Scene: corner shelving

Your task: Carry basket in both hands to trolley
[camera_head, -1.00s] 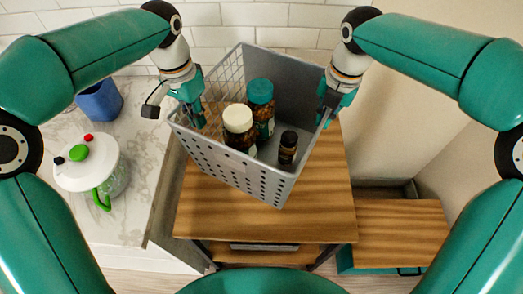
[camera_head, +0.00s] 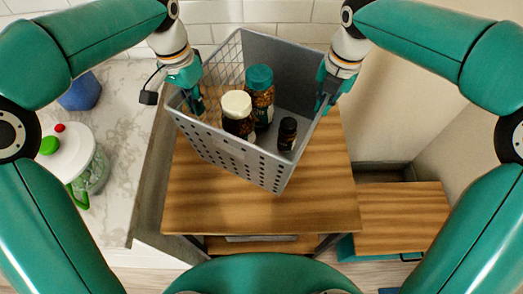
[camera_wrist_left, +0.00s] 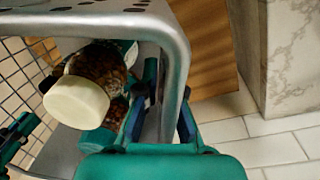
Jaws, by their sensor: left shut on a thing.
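The grey perforated basket (camera_head: 228,154) hangs tilted between my two grippers, above a wood-topped trolley (camera_head: 260,210). It holds a white-capped jar (camera_head: 238,125), a teal-capped jar (camera_head: 260,104) and a small dark bottle (camera_head: 287,134). My left gripper (camera_head: 195,98) is shut on the basket's left rim; the left wrist view shows its fingers on both sides of the wall (camera_wrist_left: 177,50). My right gripper (camera_head: 324,95) is shut at the right rim, its fingertips partly hidden. I cannot tell the exact gap between basket and trolley top.
A marble counter (camera_head: 120,150) lies to the left with a lidded pitcher (camera_head: 75,155) and a blue cup (camera_head: 82,92). A lower wood-topped unit (camera_head: 400,215) stands at the right, near a beige wall. The trolley's front top is bare.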

